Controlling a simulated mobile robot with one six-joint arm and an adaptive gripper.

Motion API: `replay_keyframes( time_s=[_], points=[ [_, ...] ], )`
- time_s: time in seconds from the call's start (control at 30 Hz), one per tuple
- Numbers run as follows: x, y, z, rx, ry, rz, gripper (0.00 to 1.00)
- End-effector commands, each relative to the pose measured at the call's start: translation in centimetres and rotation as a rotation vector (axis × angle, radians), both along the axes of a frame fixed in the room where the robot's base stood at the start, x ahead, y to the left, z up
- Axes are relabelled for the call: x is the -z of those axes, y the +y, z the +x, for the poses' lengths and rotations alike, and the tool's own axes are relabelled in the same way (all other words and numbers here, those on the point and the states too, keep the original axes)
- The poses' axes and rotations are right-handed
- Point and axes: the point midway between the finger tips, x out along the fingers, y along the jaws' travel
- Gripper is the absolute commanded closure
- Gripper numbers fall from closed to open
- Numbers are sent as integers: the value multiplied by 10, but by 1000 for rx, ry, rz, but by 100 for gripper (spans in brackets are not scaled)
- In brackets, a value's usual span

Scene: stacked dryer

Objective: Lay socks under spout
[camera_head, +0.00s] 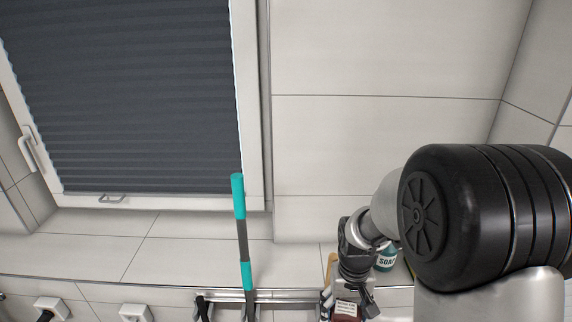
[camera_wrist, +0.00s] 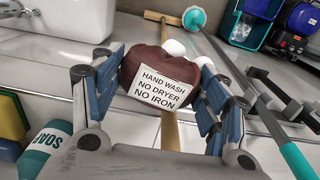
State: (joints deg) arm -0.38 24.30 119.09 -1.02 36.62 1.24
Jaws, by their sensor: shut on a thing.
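The socks (camera_wrist: 152,66) are a dark reddish-brown bundle with a white label reading "HAND WASH NO DRYER NO IRON". My gripper (camera_wrist: 160,76) is shut on them, with one blue-padded finger on each side. In the head view, my gripper (camera_head: 350,288) is at the lower right by the wall rail, and part of the dark socks (camera_head: 346,313) with their label shows at the bottom edge. A chrome fitting, perhaps the spout (camera_wrist: 18,10), shows at the far upper left of the wrist view, by a white basin (camera_wrist: 70,22). Its outlet is not clear.
A soap bottle (camera_wrist: 45,148) and a yellow-green sponge (camera_wrist: 10,120) are close at the left of my gripper. A wooden handle (camera_wrist: 169,130) shows below the socks. A teal-and-grey pole (camera_head: 243,240) stands by the rail (camera_head: 285,296). Blue and dark items (camera_wrist: 262,22) are at upper right.

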Motion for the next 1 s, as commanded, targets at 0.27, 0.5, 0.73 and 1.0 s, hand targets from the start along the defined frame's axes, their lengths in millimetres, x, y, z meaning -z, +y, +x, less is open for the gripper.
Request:
replay_keyframes(
  time_s=[0.27,0.5,0.73,1.0],
  points=[
    [67,0,0,-1,0,0,63],
    [116,0,0,-1,0,0,63],
    [162,0,0,-1,0,0,63],
    [195,0,0,-1,-1,0,63]
  ],
)
